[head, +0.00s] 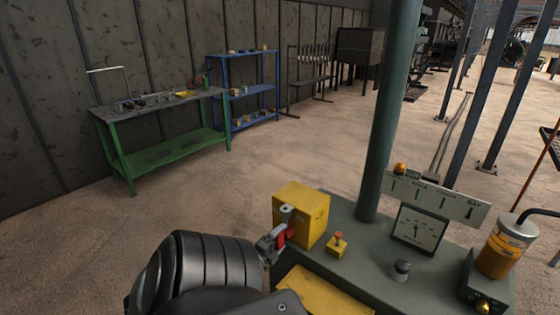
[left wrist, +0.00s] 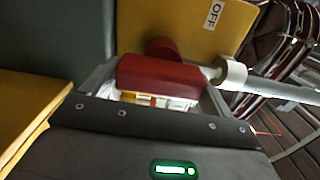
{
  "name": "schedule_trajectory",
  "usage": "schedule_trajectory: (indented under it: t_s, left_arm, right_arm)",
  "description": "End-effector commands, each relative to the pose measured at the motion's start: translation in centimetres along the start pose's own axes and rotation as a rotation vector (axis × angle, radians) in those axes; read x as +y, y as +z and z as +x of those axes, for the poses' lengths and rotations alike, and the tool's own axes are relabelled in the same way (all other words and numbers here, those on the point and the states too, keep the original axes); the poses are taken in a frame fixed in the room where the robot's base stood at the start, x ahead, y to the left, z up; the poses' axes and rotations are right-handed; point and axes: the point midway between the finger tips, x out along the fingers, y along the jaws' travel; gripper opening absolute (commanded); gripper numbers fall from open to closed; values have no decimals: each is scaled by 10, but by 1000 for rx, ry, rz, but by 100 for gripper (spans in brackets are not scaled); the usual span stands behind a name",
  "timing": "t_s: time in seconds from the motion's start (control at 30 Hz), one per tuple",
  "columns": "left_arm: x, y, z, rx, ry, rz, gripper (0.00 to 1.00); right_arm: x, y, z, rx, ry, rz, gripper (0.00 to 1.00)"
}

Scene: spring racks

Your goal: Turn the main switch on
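The main switch is a yellow box (head: 303,213) on the near bench, with a grey pivot and a red handle (head: 283,237) on its left side. In the left wrist view an OFF label (left wrist: 214,14) shows on the yellow box (left wrist: 190,30). My left gripper (head: 273,242) is at the handle. In the left wrist view the red handle (left wrist: 160,75) lies between its two fingers, which appear to meet it on both sides. Part of the handle is hidden by the gripper in the head view. My right gripper is not in view.
A green post (head: 393,110) rises behind. A green table (head: 165,148) and blue rack (head: 245,90) stand far off.

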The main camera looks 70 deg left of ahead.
Motion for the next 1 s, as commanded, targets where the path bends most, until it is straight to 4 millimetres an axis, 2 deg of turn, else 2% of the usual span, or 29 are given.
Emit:
schedule_trajectory:
  t_s: [0.03, 0.1, 0.37, 0.47, 0.8, 1.0]
  left_arm:
    - [0, 0, 0, 0, 1, -1, 94]
    - [0, 0, 0, 1, 1, -1, 100]
    - [1, -1, -3, 2, 2, -3, 100]
    - [2, -1, -14, 1, 3, -4, 100]
    - [3, 0, -80, 1, 4, -4, 100]
    - [2, 0, -104, 0, 1, -3, 100]
  right_arm:
    - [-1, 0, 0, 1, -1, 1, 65]
    - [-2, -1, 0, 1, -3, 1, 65]
    - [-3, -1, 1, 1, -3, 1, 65]
    - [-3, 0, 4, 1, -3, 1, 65]
    - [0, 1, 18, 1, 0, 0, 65]
    - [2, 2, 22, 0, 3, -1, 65]
